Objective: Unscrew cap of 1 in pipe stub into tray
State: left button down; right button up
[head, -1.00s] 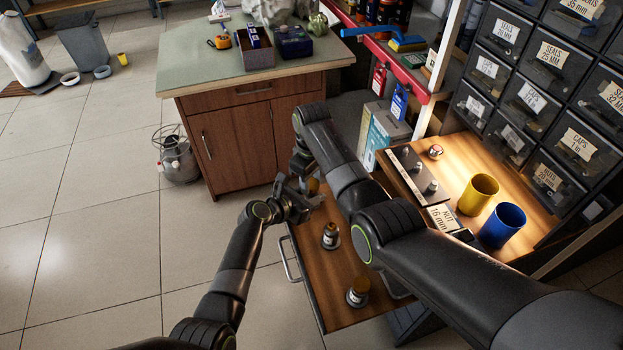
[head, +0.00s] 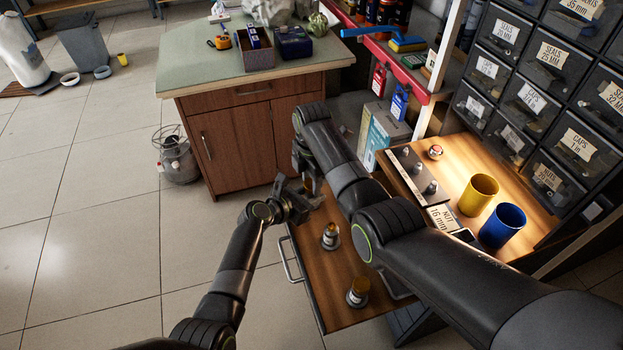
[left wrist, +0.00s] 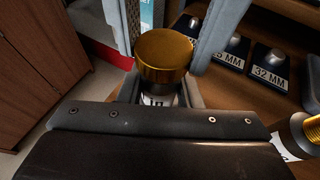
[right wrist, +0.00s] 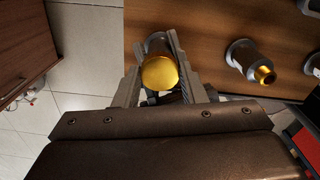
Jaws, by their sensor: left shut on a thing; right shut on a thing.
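A pipe stub with a brass cap (left wrist: 165,55) stands between my grippers; its white label shows below the cap in the left wrist view. The cap also shows in the right wrist view (right wrist: 159,73). My left gripper (head: 308,198) is shut on the stub's body below the cap. My right gripper (head: 305,165) comes from above, and its fingers (right wrist: 158,60) are shut on the cap. In the head view the arms hide this stub. I cannot make out the tray clearly.
The wooden board (head: 345,265) has a metal handle on its left. A yellow cup (head: 478,195) and a blue cup (head: 503,226) stand on the lit bench at right, beside small fittings. A cabinet (head: 240,135) stands behind. Open floor lies left.

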jog(key=shift+r, duration=0.3)
dwell(0.4)
jog(key=shift+r, duration=0.85)
jog(key=shift+r, duration=0.1)
jog(key=shift+r, duration=1.9)
pick_arm(q)
jog(key=c, duration=0.9)
grip_release()
jog(key=shift+c, duration=0.2)
jog(key=p+v, duration=0.3)
jog(key=v, duration=0.9)
jog(key=shift+p, duration=0.35)
pick_arm(e)
jog(key=shift+r, duration=1.8)
